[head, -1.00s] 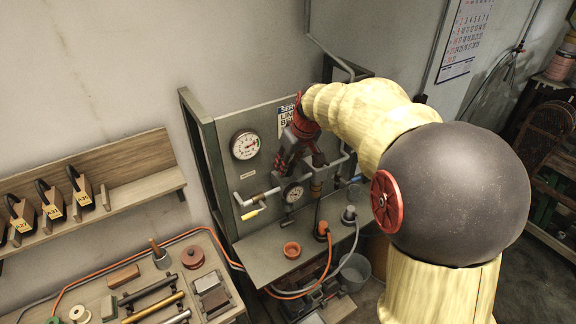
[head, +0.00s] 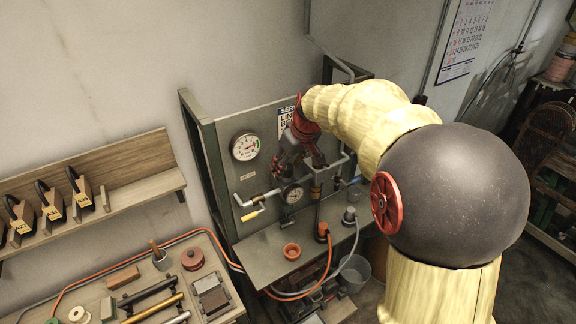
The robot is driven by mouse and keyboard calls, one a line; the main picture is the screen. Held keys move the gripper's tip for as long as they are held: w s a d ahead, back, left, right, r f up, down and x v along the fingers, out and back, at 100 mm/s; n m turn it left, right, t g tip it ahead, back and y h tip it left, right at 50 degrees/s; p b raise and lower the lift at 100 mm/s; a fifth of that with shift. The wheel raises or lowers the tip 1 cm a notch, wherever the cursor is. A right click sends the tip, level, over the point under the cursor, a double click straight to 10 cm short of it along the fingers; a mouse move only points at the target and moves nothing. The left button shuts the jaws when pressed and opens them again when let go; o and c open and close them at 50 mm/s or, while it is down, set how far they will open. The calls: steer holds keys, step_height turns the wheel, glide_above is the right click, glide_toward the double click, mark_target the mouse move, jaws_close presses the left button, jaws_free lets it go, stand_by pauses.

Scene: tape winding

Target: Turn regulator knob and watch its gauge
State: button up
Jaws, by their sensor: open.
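A smaller gauge (head: 293,194) sits lower on the pipework, below my gripper. My gripper (head: 280,163) is open in front of the panel, between and to the right of the large gauge, above the small one. My red wrist and arm cover part of the pipework. I cannot pick out the regulator knob; it may be hidden behind my gripper, and contact cannot be told.
A yellow-handled valve (head: 253,213) sticks out at the panel's lower left. On the bench shelf (head: 262,262) stand an orange cup (head: 291,251) and hose fittings. A grey bucket (head: 354,271) stands below right. A left workbench holds tools; padlocks (head: 52,199) line the wall shelf.

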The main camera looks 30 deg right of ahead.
steer(key=v, duration=1.2)
steer(key=shift+w, duration=0.1)
stand_by(1.4)
steer(key=s+a+f+b, duration=0.6)
steer(key=s+a+f, duration=0.2)
steer(key=s, duration=0.3)
steer(key=s+a+f+t+b, duration=0.1)
steer(key=s+a+f+b, duration=0.5)
steer(key=s+a+f, duration=0.3)
steer(key=s+f, duration=0.2)
steer(key=shift+s+m, duration=0.4)
steer(key=shift+c, duration=0.4)
